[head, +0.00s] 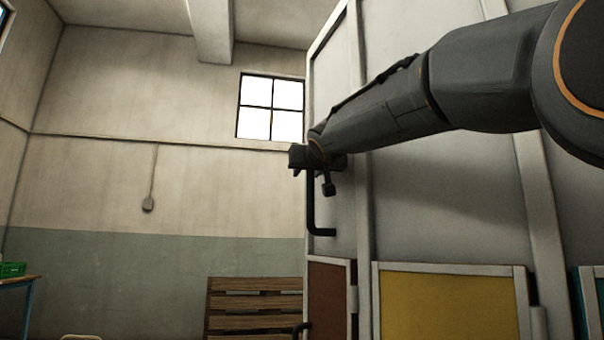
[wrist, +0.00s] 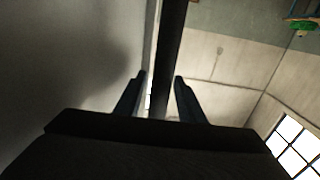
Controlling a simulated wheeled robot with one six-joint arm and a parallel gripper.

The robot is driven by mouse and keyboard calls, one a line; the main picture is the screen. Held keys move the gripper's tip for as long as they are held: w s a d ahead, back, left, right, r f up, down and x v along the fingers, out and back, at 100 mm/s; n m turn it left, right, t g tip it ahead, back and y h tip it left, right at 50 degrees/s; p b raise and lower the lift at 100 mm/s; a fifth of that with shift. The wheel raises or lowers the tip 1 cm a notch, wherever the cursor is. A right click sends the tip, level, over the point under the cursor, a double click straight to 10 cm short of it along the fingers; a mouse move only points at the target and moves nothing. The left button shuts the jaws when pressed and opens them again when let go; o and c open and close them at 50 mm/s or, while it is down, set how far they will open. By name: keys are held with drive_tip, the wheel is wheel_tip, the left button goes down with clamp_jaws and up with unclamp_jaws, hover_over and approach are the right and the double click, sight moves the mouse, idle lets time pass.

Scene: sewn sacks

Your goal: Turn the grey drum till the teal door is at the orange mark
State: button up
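The grey drum (head: 450,200) fills the right half of the head view, with a brown door (head: 329,300), a yellow door (head: 448,305) and, cut off at the right edge, the teal door (head: 579,305) along its lower part. A black upright handle (head: 311,205) stands on the drum's left edge. My gripper (head: 303,168) is at the handle's upper part. In the wrist view the handle (wrist: 170,40) runs between my two fingers (wrist: 161,80), with gaps visible, so the gripper looks open around it. I see no orange mark in either view.
A slatted wooden pallet (head: 250,305) stands by the wall left of the drum. A blue table (head: 20,283) with a green crate (head: 12,269) is at the far left. The floor is out of view.

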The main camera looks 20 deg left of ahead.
clamp_jaws()
drive_tip(key=shift+a, duration=0.1)
idle(1.2)
